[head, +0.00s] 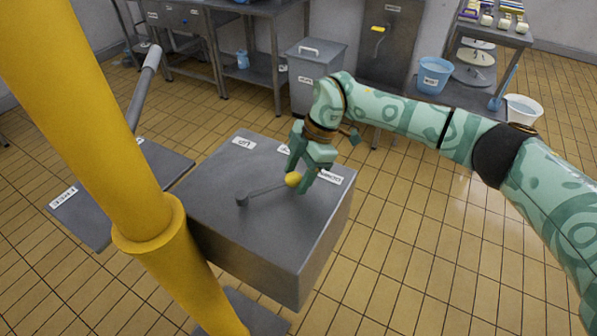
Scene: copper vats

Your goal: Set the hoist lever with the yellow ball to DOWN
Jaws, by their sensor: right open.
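The hoist lever (265,192) is a thin grey rod on the top of a grey box (240,245), with a yellow ball (292,180) at its end. It leans from its pivot towards the right, where the DOWN label (330,177) is. The UP label (244,143) is at the box's far left. My right gripper (299,178) is open, with its fingers on either side of the yellow ball. I cannot tell whether a finger touches the ball. My left gripper is not in view.
A thick yellow post (105,120) stands close in front at the left. Beside the box is a low grey plate (85,210) with a grey lever (143,85). A grey bin (312,65), steel tables and a blue bucket (433,75) stand behind. The tiled floor at right is clear.

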